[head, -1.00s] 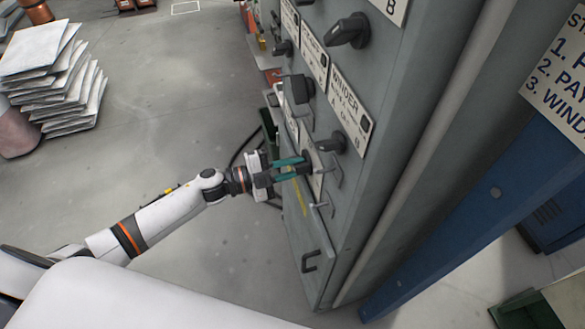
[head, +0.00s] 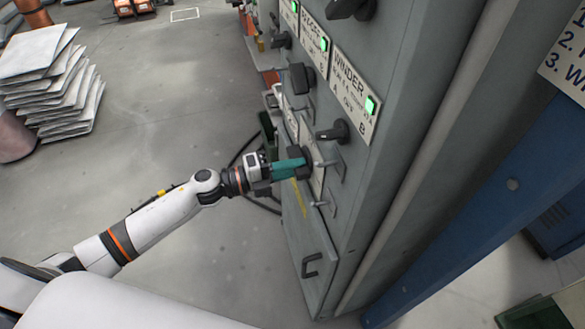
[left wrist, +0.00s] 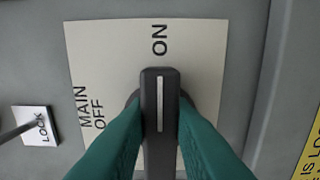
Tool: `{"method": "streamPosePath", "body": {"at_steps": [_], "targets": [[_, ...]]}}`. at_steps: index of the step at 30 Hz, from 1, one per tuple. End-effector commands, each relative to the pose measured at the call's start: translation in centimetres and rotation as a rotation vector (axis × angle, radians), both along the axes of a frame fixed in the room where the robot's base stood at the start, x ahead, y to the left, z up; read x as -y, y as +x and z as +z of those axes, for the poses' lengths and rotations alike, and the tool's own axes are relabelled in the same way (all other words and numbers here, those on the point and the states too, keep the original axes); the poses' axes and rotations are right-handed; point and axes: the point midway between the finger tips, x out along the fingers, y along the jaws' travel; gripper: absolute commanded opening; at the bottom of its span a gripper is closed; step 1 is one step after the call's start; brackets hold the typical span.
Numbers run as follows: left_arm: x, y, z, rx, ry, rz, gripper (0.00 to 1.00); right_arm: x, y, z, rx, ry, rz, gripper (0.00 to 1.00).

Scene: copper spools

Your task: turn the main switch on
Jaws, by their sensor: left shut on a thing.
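The main switch (left wrist: 160,100) is a dark rotary handle with a pale line along it. In the left wrist view its line points at the word ON on the cream plate (left wrist: 205,45); MAIN and OFF are printed at the plate's left. My left gripper (left wrist: 160,125) has its teal fingers on both sides of the handle, shut on it. In the head view the left gripper (head: 302,164) is at the lower part of the grey cabinet (head: 385,170), and its fingers partly hide the switch. My right gripper is out of view.
A WINDER plate (head: 350,90) with a lit green lamp (head: 370,104) is above, near another black knob (head: 335,132). A cabinet handle (head: 311,264) sticks out below. A LOCK tag (left wrist: 35,125) is beside the main plate. Stacked sheets (head: 50,80) stand at far left; floor between is clear.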

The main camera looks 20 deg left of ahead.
Motion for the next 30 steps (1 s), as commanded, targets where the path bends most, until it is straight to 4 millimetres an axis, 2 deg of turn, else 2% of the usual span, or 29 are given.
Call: {"method": "streamPosePath", "body": {"at_steps": [13,14,17,26,30], "targets": [[-0.01,-0.04,-0.14,0.010,0.010,-0.001,0.00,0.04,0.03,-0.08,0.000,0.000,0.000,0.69],[-0.01,-0.04,-0.14,0.010,0.010,-0.001,0.23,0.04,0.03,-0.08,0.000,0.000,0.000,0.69],[-0.01,-0.04,-0.13,0.009,0.010,0.000,0.40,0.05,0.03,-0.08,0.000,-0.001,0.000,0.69],[-0.07,-0.06,-0.09,0.009,0.007,0.000,0.42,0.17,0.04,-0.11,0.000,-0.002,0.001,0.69],[-0.95,-0.68,-0.28,0.007,0.007,0.000,0.42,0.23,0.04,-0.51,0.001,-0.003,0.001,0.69]]}}
